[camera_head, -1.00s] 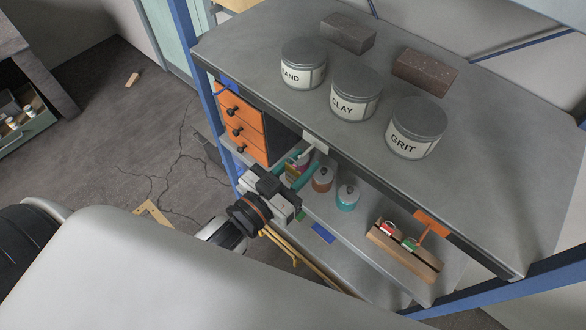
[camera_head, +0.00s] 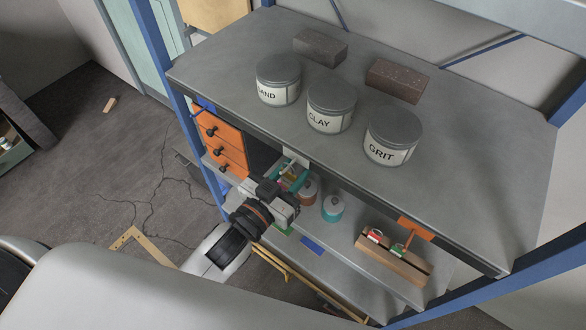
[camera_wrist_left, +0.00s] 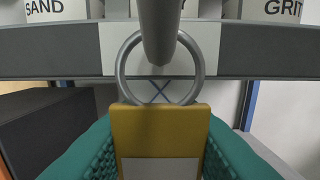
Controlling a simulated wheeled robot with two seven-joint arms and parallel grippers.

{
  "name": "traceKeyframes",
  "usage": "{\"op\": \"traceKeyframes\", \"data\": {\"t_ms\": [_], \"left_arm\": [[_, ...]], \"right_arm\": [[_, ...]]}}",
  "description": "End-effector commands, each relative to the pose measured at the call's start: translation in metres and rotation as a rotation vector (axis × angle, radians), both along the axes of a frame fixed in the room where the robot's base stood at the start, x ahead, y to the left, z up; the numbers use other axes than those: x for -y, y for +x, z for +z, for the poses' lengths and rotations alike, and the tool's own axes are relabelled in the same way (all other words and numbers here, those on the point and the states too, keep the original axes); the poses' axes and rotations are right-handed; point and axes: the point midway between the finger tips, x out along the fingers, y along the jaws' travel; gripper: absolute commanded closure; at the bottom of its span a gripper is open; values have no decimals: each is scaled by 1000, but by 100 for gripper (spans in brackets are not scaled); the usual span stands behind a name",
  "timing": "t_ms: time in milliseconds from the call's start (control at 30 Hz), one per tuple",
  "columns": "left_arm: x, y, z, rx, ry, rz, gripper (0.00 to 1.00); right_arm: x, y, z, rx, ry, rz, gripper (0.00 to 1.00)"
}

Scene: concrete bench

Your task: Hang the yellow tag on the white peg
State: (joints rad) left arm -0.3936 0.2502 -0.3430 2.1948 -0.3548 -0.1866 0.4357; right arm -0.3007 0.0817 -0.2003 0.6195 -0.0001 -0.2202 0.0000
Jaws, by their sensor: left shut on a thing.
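The yellow tag (camera_wrist_left: 160,130) has a grey label area and a metal ring (camera_wrist_left: 121,68) at its top. My left gripper (camera_head: 289,178) is shut on the tag, with teal finger pads on both sides of it in the left wrist view (camera_wrist_left: 160,150). In the head view the plate (camera_head: 296,156) shows just above the gripper; the tag is hard to make out there. My right gripper is out of view.
Orange drawers (camera_head: 217,142) stand left of the gripper. Bottles (camera_head: 333,207) are on the lower shelf, close to its right. A wooden block holding small tags (camera_head: 390,262) lies farther right below an orange peg (camera_head: 415,230). Several tins (camera_head: 331,107) stand on the bench top (camera_head: 480,170).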

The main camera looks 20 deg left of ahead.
Motion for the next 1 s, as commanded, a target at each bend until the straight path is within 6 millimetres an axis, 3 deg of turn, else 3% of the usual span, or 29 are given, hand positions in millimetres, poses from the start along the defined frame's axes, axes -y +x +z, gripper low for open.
{"op": "traceKeyframes", "data": {"t_ms": [433,467,600,1000], "left_arm": [[0,0,0,0,0,0,89],[0,0,0,0,0,0,67],[0,0,0,0,0,0,44],[-3,-7,-2,-2,0,0,43]], "right_arm": [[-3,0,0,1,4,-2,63],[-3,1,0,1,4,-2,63],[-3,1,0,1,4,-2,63],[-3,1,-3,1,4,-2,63]]}}
